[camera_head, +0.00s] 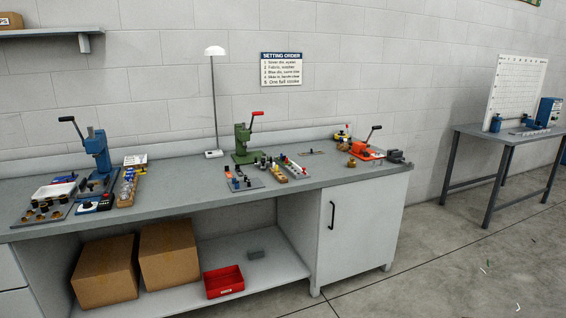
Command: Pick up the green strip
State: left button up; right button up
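A tiny green strip (483,269) appears to lie on the concrete floor at the lower right, in front of the side table. It is very small in this view, so its exact shape is hard to tell. Neither of my grippers is in view.
Pale scraps (517,307) lie nearby on the floor. A long grey workbench (330,178) with hand presses and small parts runs along the wall. A side table (510,136) stands at the right. Cardboard boxes (105,270) and a red bin (223,281) sit under the bench. The right floor is mostly clear.

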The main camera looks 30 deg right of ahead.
aim_at(282, 161)
jog(key=i+l, duration=0.2)
jog(key=l, duration=0.2)
jog(key=i+l, duration=0.2)
jog(key=l, duration=0.2)
jog(key=i+l, duration=0.2)
jog(key=l, duration=0.15)
jog(key=i+l, duration=0.2)
jog(key=l, duration=0.2)
jog(key=i+l, duration=0.2)
jog(key=l, duration=0.2)
jog(key=i+l, duration=0.2)
jog(key=l, duration=0.2)
jog(key=i+l, duration=0.2)
jog(key=l, duration=0.2)
